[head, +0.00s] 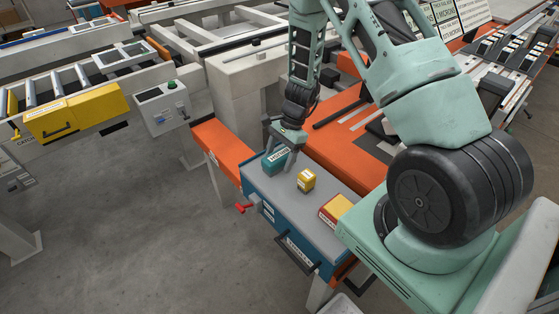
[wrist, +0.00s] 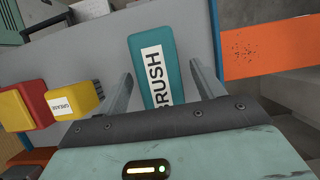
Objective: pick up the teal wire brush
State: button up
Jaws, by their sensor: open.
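The teal wire brush (wrist: 177,62) is a teal block with a white label reading "BRUSH". It lies on the grey top of the blue cabinet (head: 262,185). In the head view the brush (head: 272,163) sits at the far left end of that top, partly covered by my gripper (head: 281,160). In the wrist view my gripper (wrist: 160,85) is open, with one finger on each side of the brush. The near end of the brush is hidden behind the gripper body.
A small yellow grease box (head: 306,180) stands to the right of the brush. A red and yellow box (head: 335,209) stands farther right on the same top. An orange beam (head: 222,141) adjoins the cabinet's far left end.

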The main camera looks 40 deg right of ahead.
aim_at(280, 154)
dwell(0.3)
jog(key=c, duration=1.1)
notch_tip(280, 154, up, 10)
jog(key=shift+r, duration=0.2)
